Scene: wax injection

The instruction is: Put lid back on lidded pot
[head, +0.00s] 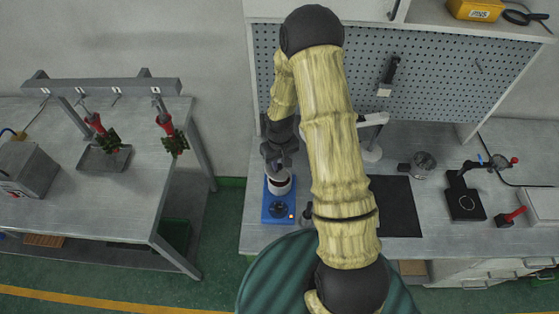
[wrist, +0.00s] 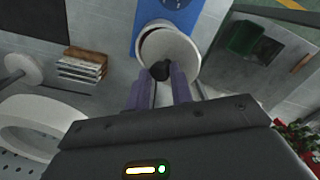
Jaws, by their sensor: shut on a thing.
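The white pot (head: 281,187) stands on a blue heater unit (head: 279,212) at the left end of the bench. My gripper (head: 276,165) is above the pot. In the wrist view, my gripper (wrist: 159,85) is shut on the black knob (wrist: 160,70) of a pale round lid (wrist: 178,53). The lid is over the pot mouth but offset, and a crescent of dark red inside shows at its left edge. I cannot tell whether the lid touches the rim. My arm hides part of the bench.
A black mat (head: 396,206) lies right of my arm. A white stand (head: 372,152) is behind. Across a gap, the left table (head: 137,205) has a rack with red-handled pieces (head: 166,124).

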